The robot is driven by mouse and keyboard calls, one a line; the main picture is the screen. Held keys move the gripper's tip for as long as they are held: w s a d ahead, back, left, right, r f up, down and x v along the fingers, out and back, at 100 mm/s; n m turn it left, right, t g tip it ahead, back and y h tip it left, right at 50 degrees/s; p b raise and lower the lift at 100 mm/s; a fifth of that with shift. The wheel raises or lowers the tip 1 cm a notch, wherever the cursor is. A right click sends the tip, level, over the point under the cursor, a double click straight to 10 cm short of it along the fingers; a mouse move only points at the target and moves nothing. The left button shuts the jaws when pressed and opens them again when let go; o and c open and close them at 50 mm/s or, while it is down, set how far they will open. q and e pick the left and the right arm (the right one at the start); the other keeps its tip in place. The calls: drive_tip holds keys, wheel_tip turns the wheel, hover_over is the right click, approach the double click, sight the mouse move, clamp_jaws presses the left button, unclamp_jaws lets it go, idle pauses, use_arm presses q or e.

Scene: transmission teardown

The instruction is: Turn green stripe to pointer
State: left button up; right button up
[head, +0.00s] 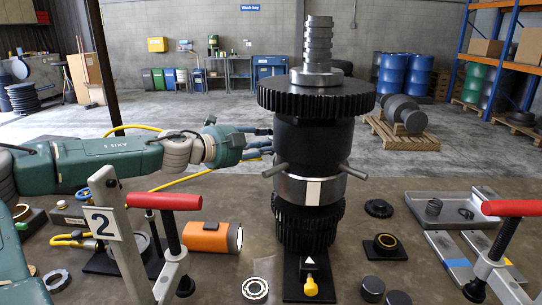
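The tall dark gear stack (312,148) stands upright at the centre of the bench. A silver collar (291,188) around its lower part has two handle rods (352,172) sticking out left and right. A pale, whitish stripe (313,192) on the collar faces me; no green stripe shows. A small white triangular pointer (309,262) is on the black base plate in front, roughly below the pale stripe, above a yellow knob (311,285). My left gripper (262,143) is open and empty, its fingers directed at the stack's left side above the left rod. My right gripper is out of view.
Red-handled clamps (164,201) stand at front left and right (511,208), the left one by a "2" sign (101,222). An orange flashlight (208,238), a bearing (255,289), a small gear (378,208) and a grey tray (462,218) lie around the stack.

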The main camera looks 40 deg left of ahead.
use_arm(q)
drive_tip(key=shift+w+d, duration=0.2)
drive_tip(key=shift+w, duration=0.05)
clamp_jaws()
